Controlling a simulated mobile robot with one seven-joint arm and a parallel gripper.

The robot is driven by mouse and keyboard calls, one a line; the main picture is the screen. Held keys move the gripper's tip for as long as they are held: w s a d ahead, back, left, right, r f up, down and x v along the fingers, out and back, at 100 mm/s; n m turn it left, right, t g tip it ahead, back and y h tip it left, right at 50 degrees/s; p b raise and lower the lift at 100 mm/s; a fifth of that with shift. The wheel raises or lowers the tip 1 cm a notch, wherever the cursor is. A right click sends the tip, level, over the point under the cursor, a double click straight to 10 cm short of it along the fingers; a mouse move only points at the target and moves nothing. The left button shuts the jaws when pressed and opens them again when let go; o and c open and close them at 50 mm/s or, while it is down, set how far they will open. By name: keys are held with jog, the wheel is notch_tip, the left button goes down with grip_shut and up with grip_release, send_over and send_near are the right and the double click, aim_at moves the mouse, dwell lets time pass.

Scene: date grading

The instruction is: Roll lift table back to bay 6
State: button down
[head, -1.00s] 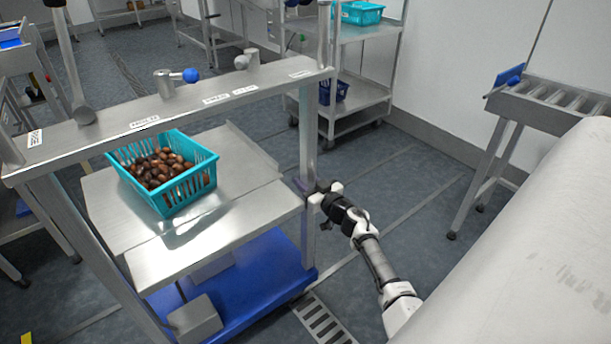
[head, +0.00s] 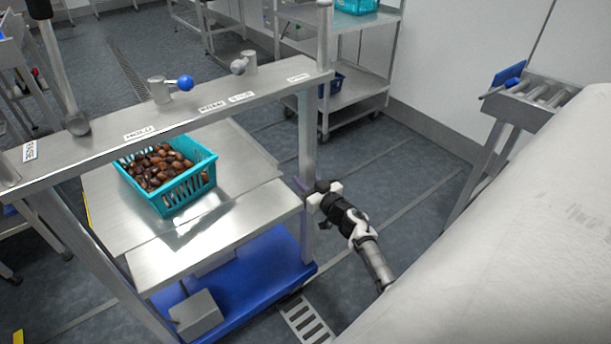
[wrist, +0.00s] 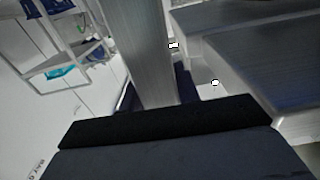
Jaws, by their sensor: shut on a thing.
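The lift table is a steel frame with a labelled top bar (head: 215,105), a steel platform (head: 245,160) and a blue base (head: 262,280). A teal basket (head: 190,190) of brown dates (head: 155,167) stands on the platform. My gripper (head: 314,197) is shut on the frame's near right upright, about level with the platform. The fingertips are partly hidden behind the post. I cannot make out any bay 6 marking.
A wheeled steel rack (head: 350,95) stands behind the table, near the white wall. A roller conveyor (head: 535,95) is at the right. A slotted floor drain (head: 306,320) lies beside the blue base. Other steel benches stand at the left. Open floor (head: 400,180) lies between table and conveyor.

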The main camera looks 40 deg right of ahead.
jog(key=shift+f, duration=0.1)
jog(key=shift+s+d+f+b, duration=0.1)
jog(key=shift+d+f+b, duration=0.05)
jog(key=shift+d+b, duration=0.4)
jog(key=d+b, duration=0.6)
jog(key=d, duration=0.5)
jog(key=shift+s+b, duration=0.35)
jog(key=shift+b, duration=0.05)
jog(key=shift+a, duration=0.15)
